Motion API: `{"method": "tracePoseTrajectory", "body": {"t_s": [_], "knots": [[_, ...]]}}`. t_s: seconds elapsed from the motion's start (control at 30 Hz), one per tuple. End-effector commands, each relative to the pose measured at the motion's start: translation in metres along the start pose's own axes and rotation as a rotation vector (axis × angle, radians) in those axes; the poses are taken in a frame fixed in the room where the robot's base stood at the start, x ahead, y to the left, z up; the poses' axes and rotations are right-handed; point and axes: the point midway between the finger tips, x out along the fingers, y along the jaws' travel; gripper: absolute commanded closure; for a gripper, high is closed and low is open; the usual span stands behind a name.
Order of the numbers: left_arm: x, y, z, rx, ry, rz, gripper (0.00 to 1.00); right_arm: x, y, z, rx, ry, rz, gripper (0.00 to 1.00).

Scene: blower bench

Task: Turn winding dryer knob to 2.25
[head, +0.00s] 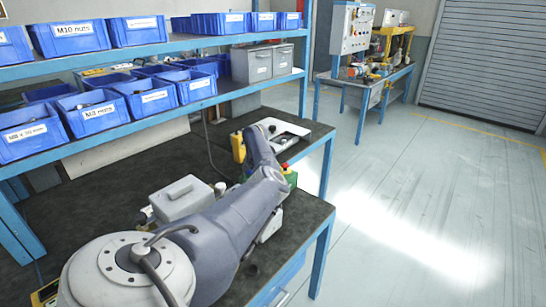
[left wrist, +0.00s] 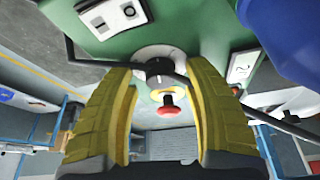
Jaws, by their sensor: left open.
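In the left wrist view, a green panel (left wrist: 190,30) fills the top. On it, a dark winding dryer knob (left wrist: 158,70) sits on a round pale base. My left gripper (left wrist: 158,78) is open, with its yellow fingers on either side of the knob and the tips near the panel. I cannot tell whether they touch the knob, and its setting is not readable. In the head view, my left arm hides the gripper and most of the green unit (head: 291,178). My right gripper is in neither view.
A red button (left wrist: 168,104) with a yellow collar stands close to the knob. A dark cable (left wrist: 90,63) crosses nearby. In the head view, a grey box (head: 182,198) is on the bench beside my arm, and blue bins (head: 95,115) fill the shelves. Open floor lies right.

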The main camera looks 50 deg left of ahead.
Motion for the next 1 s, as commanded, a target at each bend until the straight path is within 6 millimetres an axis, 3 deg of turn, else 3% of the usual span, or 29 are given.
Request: {"method": "tracePoseTrajectory", "body": {"t_s": [0.17, 0.6, 1.0], "knots": [[-0.0001, 0.0, 0.0001, 0.0, 0.0, 0.0, 0.5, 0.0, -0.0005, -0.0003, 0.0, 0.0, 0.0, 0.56], [-0.0002, 0.0, -0.0001, 0.001, 0.0, 0.0, 1.0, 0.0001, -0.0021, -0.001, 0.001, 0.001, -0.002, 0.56], [-0.0005, -0.0004, -0.0008, 0.043, 0.002, 0.02, 1.0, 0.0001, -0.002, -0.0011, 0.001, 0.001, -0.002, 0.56]]}}
